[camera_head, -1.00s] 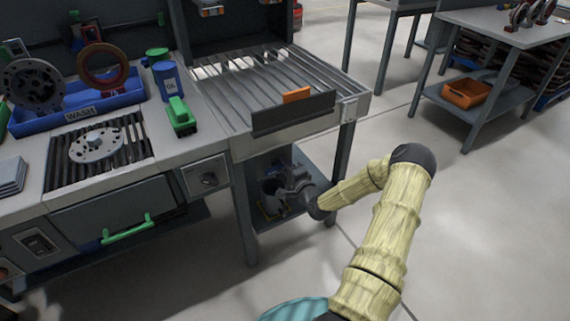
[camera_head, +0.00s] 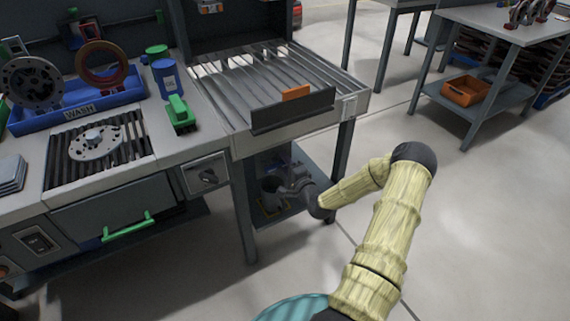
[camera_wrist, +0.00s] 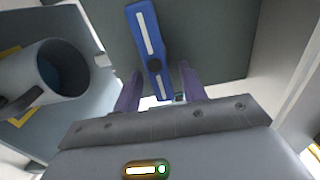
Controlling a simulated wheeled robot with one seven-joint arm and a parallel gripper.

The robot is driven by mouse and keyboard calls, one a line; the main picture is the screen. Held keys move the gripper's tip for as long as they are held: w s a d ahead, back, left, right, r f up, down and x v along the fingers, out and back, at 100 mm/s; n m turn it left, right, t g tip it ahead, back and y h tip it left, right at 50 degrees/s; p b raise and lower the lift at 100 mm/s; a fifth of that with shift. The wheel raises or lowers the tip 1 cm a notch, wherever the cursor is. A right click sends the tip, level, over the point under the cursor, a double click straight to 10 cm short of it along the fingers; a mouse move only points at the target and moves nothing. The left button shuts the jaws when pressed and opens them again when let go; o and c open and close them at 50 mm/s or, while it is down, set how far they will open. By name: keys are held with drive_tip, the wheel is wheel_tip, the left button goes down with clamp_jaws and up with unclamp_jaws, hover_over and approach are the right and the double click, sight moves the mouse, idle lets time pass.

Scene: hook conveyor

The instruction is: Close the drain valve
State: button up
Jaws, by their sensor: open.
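In the wrist view a blue lever (camera_wrist: 148,38) with a white stripe along it and a dark round pivot looks like the drain valve handle. It runs from the top edge down and slightly right, ending near the gap between my fingers. My gripper (camera_wrist: 160,88) is open, its two purple fingers apart on either side of the lever's lower end. Contact cannot be told. In the head view my gripper (camera_head: 292,186) is under the slatted table, above its lower shelf, partly hidden by my wrist. The lever cannot be made out there.
A grey cylindrical container (camera_wrist: 62,72) is left of my fingers; in the head view the container (camera_head: 270,187) stands on the lower shelf. The slatted table (camera_head: 265,80) is above, with legs (camera_head: 341,160) close to my forearm.

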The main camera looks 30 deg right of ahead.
drive_tip(key=s+p, duration=0.2)
drive_tip(key=s, duration=1.5)
drive_tip(key=shift+d+p, duration=0.35)
drive_tip(key=w+a+n+g+y, duration=0.2)
drive_tip(key=a+n+g, duration=0.6)
drive_tip(key=n+g, duration=0.3)
drive_tip(key=s+a+r+n+g+h, duration=0.1)
drive_tip(key=s+a+r+n+g, duration=0.15)
drive_tip(key=s+a+r, duration=0.45)
drive_tip(key=s+a+r+n+g+h, duration=0.2)
drive_tip(key=s+a+r+n, duration=0.3)
drive_tip(key=r, duration=0.5)
drive_tip(key=w+p+v, duration=0.3)
drive_tip(key=p+v, duration=1.2)
drive_tip(key=w+d+r+p+v, duration=0.1)
drive_tip(key=w+p+v, duration=0.2)
drive_tip(key=p+v, duration=1.2)
drive_tip(key=shift+w+a+r+m+p, duration=0.2)
drive_tip(key=shift+w+a+m+p, duration=0.2)
drive_tip(key=shift+p, duration=0.25)
drive_tip(key=shift+s, duration=0.1)
